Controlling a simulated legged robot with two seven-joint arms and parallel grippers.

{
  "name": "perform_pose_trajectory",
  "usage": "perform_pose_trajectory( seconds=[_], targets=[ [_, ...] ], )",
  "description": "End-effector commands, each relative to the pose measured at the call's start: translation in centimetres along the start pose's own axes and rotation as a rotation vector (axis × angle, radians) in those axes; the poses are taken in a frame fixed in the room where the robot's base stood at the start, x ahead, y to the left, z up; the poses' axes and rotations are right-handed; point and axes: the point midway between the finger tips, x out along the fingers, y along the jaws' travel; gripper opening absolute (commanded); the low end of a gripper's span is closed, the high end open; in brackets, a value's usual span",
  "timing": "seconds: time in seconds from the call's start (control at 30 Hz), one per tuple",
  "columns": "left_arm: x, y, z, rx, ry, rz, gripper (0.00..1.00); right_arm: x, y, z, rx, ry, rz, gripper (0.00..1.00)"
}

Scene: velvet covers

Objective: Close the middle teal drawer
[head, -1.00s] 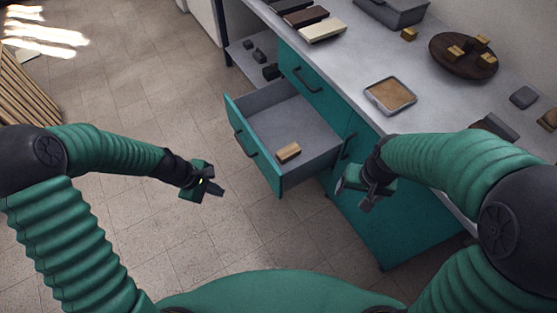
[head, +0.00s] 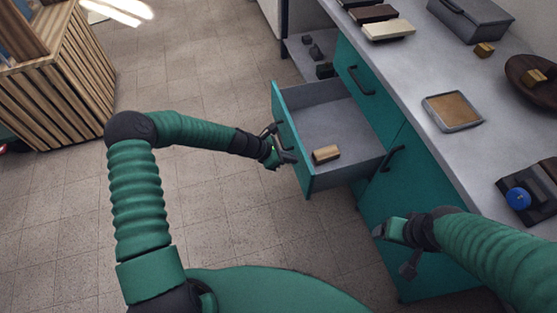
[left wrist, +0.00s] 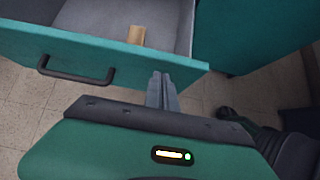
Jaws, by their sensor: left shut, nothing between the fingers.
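The teal drawer (head: 291,139) stands pulled out of the teal cabinet (head: 357,125). A small wooden block (head: 326,154) lies inside it. The drawer front and its dark handle (left wrist: 76,72) show in the left wrist view. My left gripper (head: 289,157) is shut and empty, just in front of the drawer front. In the left wrist view its fingers (left wrist: 162,92) point at the front, to the right of the handle; I cannot tell whether they touch it. My right gripper (head: 396,250) hangs beside the cabinet's lower door; its jaw state is unclear.
The grey countertop (head: 430,75) carries a tray (head: 452,111), a dark box (head: 470,18), several blocks and a round wooden board (head: 535,82). A slatted wooden crate (head: 60,80) stands at the left. The tiled floor (head: 210,70) between is clear.

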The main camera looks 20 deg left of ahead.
Motion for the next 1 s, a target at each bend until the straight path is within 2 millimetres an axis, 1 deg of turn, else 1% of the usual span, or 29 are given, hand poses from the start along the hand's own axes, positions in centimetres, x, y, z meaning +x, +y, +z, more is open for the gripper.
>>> perform_pose_trajectory(
  seconds=[0.07,0.2,0.67,0.87,1.0],
  targets=[
    [0.8,0.0,0.6,0.001,0.001,-0.001,0.00,0.4,0.0,0.1,0.000,0.000,0.000,0.75],
    [1.3,0.0,1.2,-0.001,0.001,0.000,0.00,0.5,0.0,0.1,0.000,0.000,0.000,0.75],
    [1.5,-0.1,1.6,0.000,0.001,-0.001,0.00,0.4,0.0,0.1,0.000,0.000,0.000,0.75],
    [3.1,-0.1,3.3,0.003,0.001,-0.002,0.00,0.0,0.0,0.0,0.000,0.000,0.000,0.75],
    [5.1,-0.2,5.4,0.005,0.000,-0.003,0.00,-0.4,0.0,-0.1,0.000,0.000,0.000,0.75]
  ],
)
